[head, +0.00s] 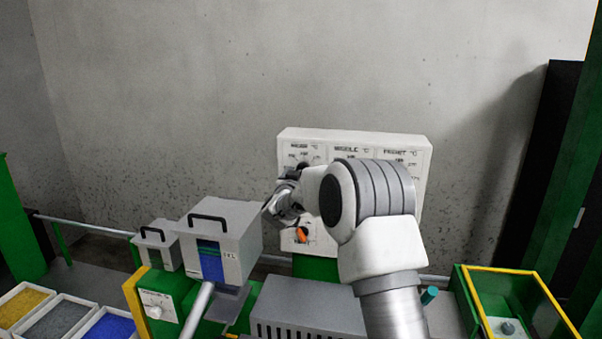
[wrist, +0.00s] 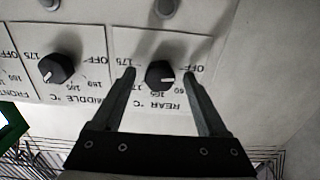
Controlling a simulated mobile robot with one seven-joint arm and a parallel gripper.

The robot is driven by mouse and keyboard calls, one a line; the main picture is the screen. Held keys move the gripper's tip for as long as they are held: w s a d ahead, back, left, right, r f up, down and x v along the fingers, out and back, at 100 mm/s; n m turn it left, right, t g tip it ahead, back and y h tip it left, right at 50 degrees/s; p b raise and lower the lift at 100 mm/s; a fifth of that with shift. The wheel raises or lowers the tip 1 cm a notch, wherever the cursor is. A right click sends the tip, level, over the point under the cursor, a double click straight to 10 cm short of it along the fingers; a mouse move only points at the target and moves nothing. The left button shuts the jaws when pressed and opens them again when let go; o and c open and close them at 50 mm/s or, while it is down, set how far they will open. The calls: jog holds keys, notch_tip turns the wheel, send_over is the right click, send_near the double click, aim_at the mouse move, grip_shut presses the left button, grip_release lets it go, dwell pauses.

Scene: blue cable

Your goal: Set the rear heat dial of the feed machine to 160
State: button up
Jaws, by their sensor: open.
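The rear heat dial (wrist: 160,74) is a black knob on the white panel, above the printed "REAR °C", which appears upside down in the wrist view. A white mark shows on its lower right part, toward the right side of the scale; the exact reading is hard to tell. My gripper (wrist: 160,70) is open, with one finger on each side of this dial; contact is not clear. In the head view my gripper (head: 278,206) is in front of the left part of the white control panel (head: 425,150), and my arm covers much of it.
The middle dial (wrist: 56,68) sits left of the rear dial in the wrist view, close to the left finger. An orange knob (head: 301,234) is low on the panel. A grey hopper box (head: 230,225) stands left of my gripper. The wall above is clear.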

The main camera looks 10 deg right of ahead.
grip_shut()
dwell(0.3)
jog(key=shift+f+m+b, duration=0.1)
jog(key=shift+m+b, duration=0.2)
jog(key=shift+b, duration=0.25)
jog(key=shift+m+b, duration=4.6)
jog(key=shift+b, duration=0.2)
